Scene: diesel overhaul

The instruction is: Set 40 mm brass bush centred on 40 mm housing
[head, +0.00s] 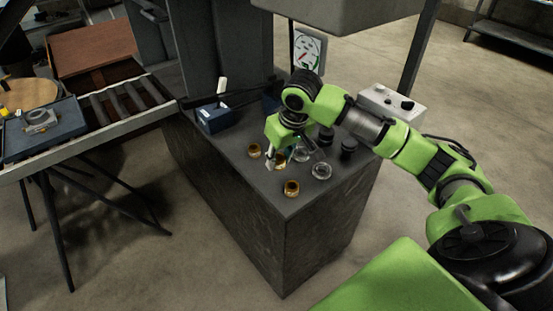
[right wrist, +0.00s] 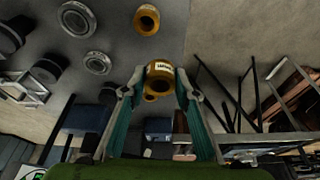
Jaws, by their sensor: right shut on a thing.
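My right gripper (head: 275,160) is over the dark bench top, with its fingers on either side of a brass bush (head: 281,160). In the right wrist view, the gripper (right wrist: 160,84) is shut on this bush (right wrist: 160,70), which has a pale label too small to read. Two more brass bushes stand on the bench, one at the left (head: 254,150) and one near the front (head: 291,188). Two round steel housings, one nearer (head: 321,171) and one farther (head: 301,154), stand to the right of the gripper. Their sizes cannot be read. My left gripper is not in view.
Black cylindrical parts (head: 348,148) stand behind the housings. A blue bin (head: 216,119) is at the back left of the bench, and a white control box (head: 391,103) is behind my right arm. A roller conveyor (head: 120,105) lies to the left. The bench's front left is clear.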

